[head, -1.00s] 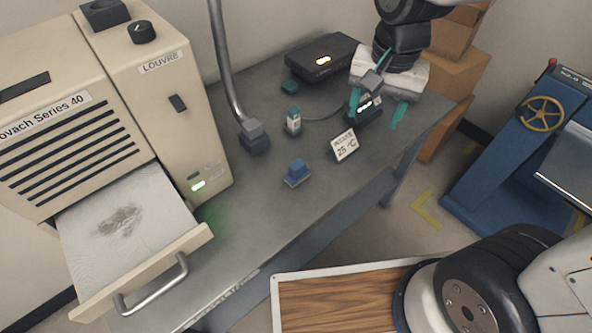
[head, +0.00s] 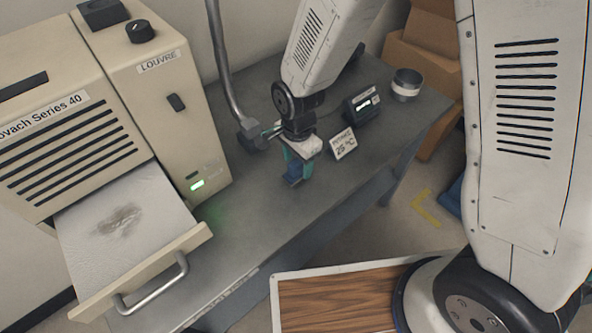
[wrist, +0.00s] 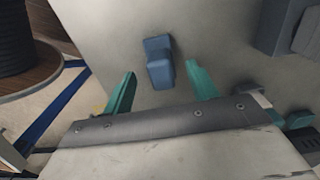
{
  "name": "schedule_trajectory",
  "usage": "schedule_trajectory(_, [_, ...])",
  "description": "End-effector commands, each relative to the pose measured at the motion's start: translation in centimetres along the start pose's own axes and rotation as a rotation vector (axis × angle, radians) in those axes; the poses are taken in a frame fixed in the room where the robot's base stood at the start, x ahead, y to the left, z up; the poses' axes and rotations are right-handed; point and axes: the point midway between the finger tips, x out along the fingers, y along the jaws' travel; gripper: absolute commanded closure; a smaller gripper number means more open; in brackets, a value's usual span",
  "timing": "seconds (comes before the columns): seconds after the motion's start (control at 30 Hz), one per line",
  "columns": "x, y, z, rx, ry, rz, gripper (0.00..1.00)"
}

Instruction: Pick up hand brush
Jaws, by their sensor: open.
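The hand brush (head: 293,179) is a small blue block on the grey bench, partly hidden by my gripper in the head view. It also shows in the wrist view (wrist: 159,62), just beyond and between the fingertips. My gripper (head: 297,166) is low over it, with teal fingers spread and nothing held. In the wrist view my gripper (wrist: 160,72) has one finger on each side of the brush, with bench visible between fingers and brush. I cannot tell the exact height of the fingertips above the bench.
A card reading 25 °C (head: 343,143) stands close to the right of my gripper. A black device (head: 361,105) and a grey cup (head: 406,85) are behind it. A metal gooseneck (head: 227,75) rises at the left. The cream machine (head: 170,110) has its drawer (head: 125,225) open.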

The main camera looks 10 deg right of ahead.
Motion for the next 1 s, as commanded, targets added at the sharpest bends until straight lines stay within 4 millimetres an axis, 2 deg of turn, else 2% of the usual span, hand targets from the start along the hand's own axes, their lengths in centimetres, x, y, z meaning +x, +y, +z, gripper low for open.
schedule_trajectory(0.03, [1.0, 0.0, 0.0, 0.0, 0.0, 0.005, 0.42])
schedule_trajectory(0.2, [3.1, -0.1, -0.1, -0.001, 0.0, 0.004, 0.42])
schedule_trajectory(0.5, [3.6, -0.2, -0.1, -0.001, 0.0, 0.0, 0.42])
schedule_trajectory(0.57, [3.6, -0.2, -0.1, -0.001, 0.0, 0.0, 0.56])
schedule_trajectory(0.7, [3.6, -0.2, -0.1, -0.001, 0.0, 0.0, 0.95])
schedule_trajectory(1.0, [3.5, -0.2, -0.1, -0.001, 0.0, 0.0, 0.95])
